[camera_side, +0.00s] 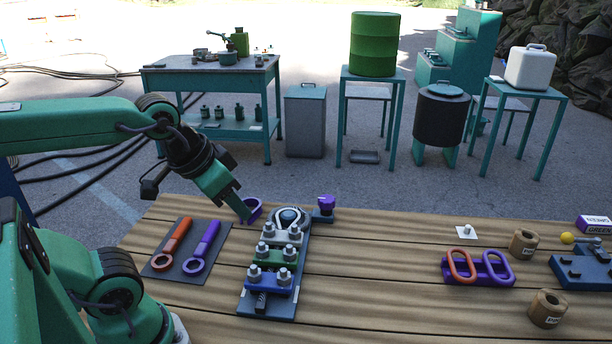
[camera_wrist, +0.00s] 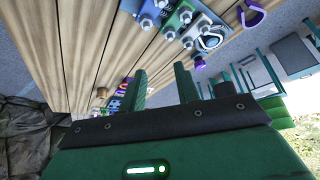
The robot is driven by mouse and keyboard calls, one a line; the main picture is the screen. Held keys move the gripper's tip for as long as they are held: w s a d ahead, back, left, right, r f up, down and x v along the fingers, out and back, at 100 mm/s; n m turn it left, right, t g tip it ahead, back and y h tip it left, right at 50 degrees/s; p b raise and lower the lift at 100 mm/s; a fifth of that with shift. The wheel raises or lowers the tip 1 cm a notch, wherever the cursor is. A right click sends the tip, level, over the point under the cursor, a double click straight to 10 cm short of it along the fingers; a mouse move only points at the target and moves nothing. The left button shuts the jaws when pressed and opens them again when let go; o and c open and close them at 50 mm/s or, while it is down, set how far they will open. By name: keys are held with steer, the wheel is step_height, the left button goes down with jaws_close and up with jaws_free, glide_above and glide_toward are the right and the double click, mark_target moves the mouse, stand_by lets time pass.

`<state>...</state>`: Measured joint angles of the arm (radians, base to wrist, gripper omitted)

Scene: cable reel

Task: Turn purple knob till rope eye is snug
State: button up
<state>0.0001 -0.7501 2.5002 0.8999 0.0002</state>
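The clamp board (camera_side: 254,302) lies on the wooden bench with several bolted clamps along it. The pale rope eye (camera_side: 291,211) loops around a dark round piece at its far end; the eye also shows in the wrist view (camera_wrist: 210,40). I cannot tell how snug it is. The purple knob (camera_side: 326,203) stands on a small dark base right of the eye, and shows small in the wrist view (camera_wrist: 200,62). My gripper (camera_side: 246,215) is left of the board, pointing down, away from the knob. In the wrist view its fingers (camera_wrist: 161,70) are apart with nothing between them.
A purple ring (camera_side: 252,208) is close beside my fingertips. Orange (camera_side: 178,238) and purple (camera_side: 206,244) ring-ended tools lie on a dark mat at left. A purple rack (camera_side: 481,280) with two oval links and wooden cylinders (camera_side: 524,243) stand at right.

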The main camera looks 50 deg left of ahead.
stand_by(0.3)
steer(key=o, duration=0.6)
steer(key=shift+o, duration=0.8)
steer(key=shift+w+a+r+n, duration=0.1)
steer(key=shift+w+r+n, duration=0.15)
steer(key=shift+w+n, duration=0.2)
steer(key=w+a+r+n+g, duration=0.1)
steer(key=w+a+n, duration=0.1)
steer(key=w+n, duration=0.55)
steer(key=w+a+n+g, duration=0.25)
steer(key=w+n, duration=0.25)
steer(key=w, duration=0.5)
steer(key=w+a+f+n, duration=0.2)
steer(key=w+f+n, duration=0.2)
steer(key=w+a+f+n+g, duration=0.1)
steer(key=w+a+f+n, duration=0.2)
steer(key=w+f+n, duration=0.1)
steer(key=w+a+f+n+g, duration=0.1)
steer(key=w+a+f+n, duration=0.2)
steer(key=w+f+n, duration=0.1)
steer(key=shift+w+f+n, duration=0.15)
steer(key=shift+w+n, duration=0.1)
steer(key=shift+w, duration=0.35)
steer(key=shift+w+f+n, duration=0.15)
steer(key=shift+w+n, duration=0.1)
steer(key=shift+w, duration=0.3)
steer(key=shift+w+a+f+n, duration=0.2)
steer(key=shift+f+n, duration=0.1)
steer(key=shift+f, duration=0.1)
